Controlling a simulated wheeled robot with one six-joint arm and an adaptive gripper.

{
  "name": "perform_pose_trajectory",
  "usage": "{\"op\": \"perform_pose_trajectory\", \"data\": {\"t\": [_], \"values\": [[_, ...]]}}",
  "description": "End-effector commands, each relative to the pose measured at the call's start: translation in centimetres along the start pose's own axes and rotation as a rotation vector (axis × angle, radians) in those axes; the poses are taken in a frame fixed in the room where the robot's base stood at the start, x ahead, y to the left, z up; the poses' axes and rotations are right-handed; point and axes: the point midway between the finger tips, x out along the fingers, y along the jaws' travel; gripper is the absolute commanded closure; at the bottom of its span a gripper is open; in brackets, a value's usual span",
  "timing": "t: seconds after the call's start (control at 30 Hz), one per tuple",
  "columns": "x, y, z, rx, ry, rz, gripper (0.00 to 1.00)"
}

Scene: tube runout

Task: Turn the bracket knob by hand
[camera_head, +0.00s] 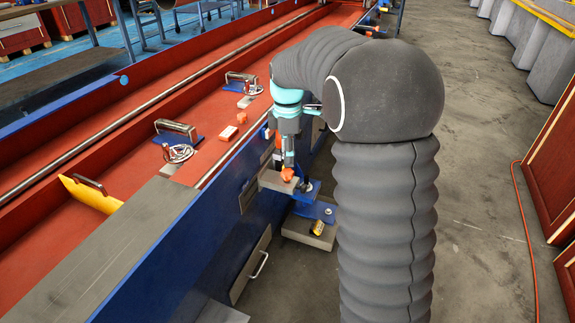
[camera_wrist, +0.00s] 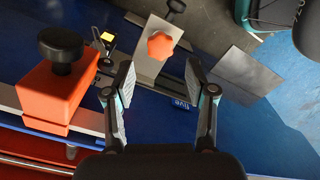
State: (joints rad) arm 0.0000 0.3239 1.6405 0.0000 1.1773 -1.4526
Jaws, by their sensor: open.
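The bracket knob is an orange lobed knob (camera_wrist: 160,45) on a light grey plate (camera_wrist: 148,66) in the wrist view. In the head view the orange knob (camera_head: 287,174) sits on the grey bracket plate (camera_head: 272,183) at the side of the blue machine wall. My gripper (camera_wrist: 158,84) is open and empty, with the knob beyond its fingertips, roughly between them in the picture. In the head view my gripper (camera_head: 288,158) points down just above the knob. Contact cannot be told there because the fingertips are small.
An orange block (camera_wrist: 45,95) with a black knob (camera_wrist: 60,47) stands left of my fingers. A blue bracket (camera_head: 318,211) with a yellow part (camera_head: 318,228) lies below. Open floor (camera_head: 490,230) is at right.

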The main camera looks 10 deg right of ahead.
Motion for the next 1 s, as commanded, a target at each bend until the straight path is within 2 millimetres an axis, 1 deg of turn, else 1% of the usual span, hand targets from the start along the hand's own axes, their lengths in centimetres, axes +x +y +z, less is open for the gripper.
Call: {"op": "perform_pose_trajectory", "data": {"t": [0.1,0.27,0.3,0.53,0.6,1.0], "values": [[1.4,-0.1,0.0,0.001,0.000,-0.002,0.44],[3.0,-0.1,0.0,0.001,0.000,-0.002,0.44],[3.8,-0.1,0.0,0.001,0.000,-0.001,0.44],[6.2,-0.1,0.0,0.002,0.000,-0.001,0.44],[5.6,0.0,0.0,0.002,0.000,0.000,0.44],[5.8,0.0,0.0,0.002,0.000,0.000,0.44]]}}
